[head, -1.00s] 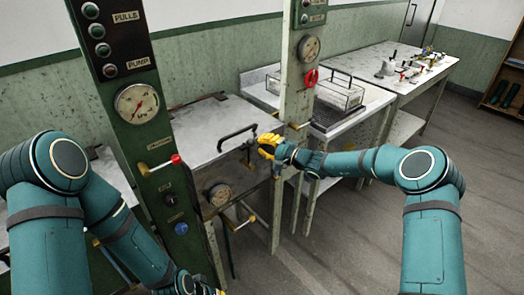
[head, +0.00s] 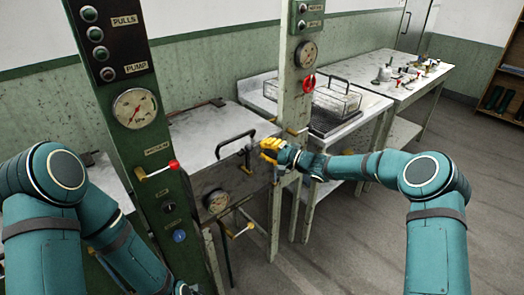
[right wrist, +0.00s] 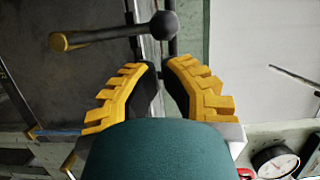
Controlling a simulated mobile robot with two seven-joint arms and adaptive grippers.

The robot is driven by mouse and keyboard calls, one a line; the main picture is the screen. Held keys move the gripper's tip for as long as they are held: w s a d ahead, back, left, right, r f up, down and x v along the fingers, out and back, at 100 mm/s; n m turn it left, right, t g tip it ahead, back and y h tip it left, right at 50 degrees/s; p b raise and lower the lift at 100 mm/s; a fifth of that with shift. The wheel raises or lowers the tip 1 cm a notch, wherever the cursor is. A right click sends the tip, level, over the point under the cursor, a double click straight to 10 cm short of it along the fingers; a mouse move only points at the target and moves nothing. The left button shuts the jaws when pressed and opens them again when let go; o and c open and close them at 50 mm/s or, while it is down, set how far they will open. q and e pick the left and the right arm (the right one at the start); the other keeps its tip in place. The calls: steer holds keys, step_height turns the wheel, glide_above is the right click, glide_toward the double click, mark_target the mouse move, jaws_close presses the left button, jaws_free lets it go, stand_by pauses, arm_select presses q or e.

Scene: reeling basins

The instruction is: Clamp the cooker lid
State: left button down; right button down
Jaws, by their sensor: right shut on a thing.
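The cooker lid (head: 203,135) is a pale grey flat slab with a bent black handle (head: 236,142), lying level on the cooker. A dark clamp (head: 247,158) stands at its right front edge. My right gripper (head: 268,150) is beside this clamp, at the lid's right edge. In the right wrist view its yellow-and-black fingers (right wrist: 163,78) close around a narrow dark piece, which looks like part of the clamp and is mostly hidden. A dark rod with a ball and a brass end (right wrist: 115,35) shows just beyond the fingertips. My left gripper is out of view.
A green control post (head: 143,150) with a gauge and red-knobbed lever stands left of the lid. A pale post (head: 292,110) with a red handle (head: 309,83) rises close to my right gripper. Benches with a wire basket (head: 337,100) stand behind. The floor at right is clear.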

steer(key=w+d+v, duration=0.1)
steer(key=v, duration=1)
steer(key=shift+d+f, duration=0.2)
steer(key=shift+d, duration=0.05)
steer(key=s+a+f+n+g+h, duration=0.15)
steer(key=s+a+f+g, duration=0.25)
steer(key=s+f, duration=0.45)
steer(key=s+a+f+g+h, duration=0.3)
steer(key=s+a+f+g, duration=0.1)
steer(key=s+f, duration=0.4)
steer(key=s+f+n+h, duration=0.2)
steer(key=s+f+h, duration=0.1)
steer(key=s, duration=0.6)
steer(key=s+d+f+n+g+h, duration=0.1)
steer(key=s+f+h, duration=0.2)
steer(key=s, duration=0.6)
steer(key=shift+f+n, duration=0.35)
steer(key=shift+f, duration=0.5)
